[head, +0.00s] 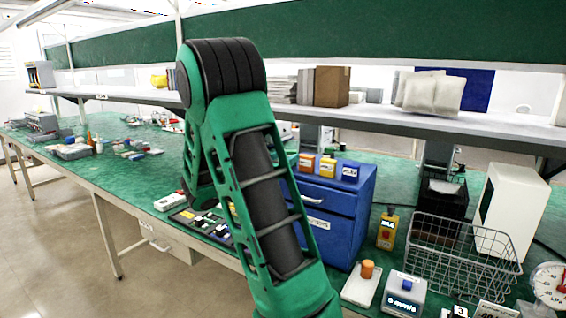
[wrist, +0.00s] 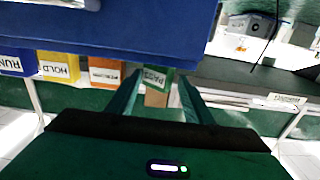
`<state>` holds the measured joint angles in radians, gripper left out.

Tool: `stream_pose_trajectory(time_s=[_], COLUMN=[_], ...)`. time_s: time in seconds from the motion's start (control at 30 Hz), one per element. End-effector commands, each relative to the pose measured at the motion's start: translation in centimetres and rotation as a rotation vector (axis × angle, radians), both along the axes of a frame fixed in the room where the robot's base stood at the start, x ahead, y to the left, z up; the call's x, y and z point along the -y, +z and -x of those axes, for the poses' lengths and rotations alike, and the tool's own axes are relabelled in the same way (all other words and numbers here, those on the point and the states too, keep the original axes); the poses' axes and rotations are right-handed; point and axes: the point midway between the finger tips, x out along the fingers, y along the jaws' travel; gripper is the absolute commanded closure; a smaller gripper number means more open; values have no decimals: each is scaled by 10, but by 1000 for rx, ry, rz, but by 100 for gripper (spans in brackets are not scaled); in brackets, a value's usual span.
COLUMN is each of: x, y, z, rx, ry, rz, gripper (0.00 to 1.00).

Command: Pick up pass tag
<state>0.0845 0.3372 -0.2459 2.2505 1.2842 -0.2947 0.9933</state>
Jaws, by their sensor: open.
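The pass tag is a green block with a white label reading PASS, upside down in the wrist view (wrist: 155,79). It is at the end of a row of tags by the blue cabinet (wrist: 120,32), which also shows in the head view (head: 335,215). My gripper (wrist: 161,80) is open. Its two green fingers reach toward the pass tag, one to either side of it in the picture. I cannot tell whether either finger touches it. In the head view my arm hides the gripper and most or all of the pass tag.
Next to the pass tag are an orange tag (wrist: 104,71), a yellow HOLD tag (wrist: 58,67) and a blue RUN tag (wrist: 17,64). A wire basket (head: 463,257) and white box (head: 511,210) stand to the right. A shelf (head: 420,126) runs behind the cabinet.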

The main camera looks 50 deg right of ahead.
Motion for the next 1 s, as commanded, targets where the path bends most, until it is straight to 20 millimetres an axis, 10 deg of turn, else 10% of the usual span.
stream_pose_trajectory(time_s=[0.73,0.87,1.0], x=[54,54,54], y=[2,2,2], z=[-1,-1,-1], rx=[1,1,1], ry=[0,0,0], rz=[1,1,0], gripper=[53,79,82])
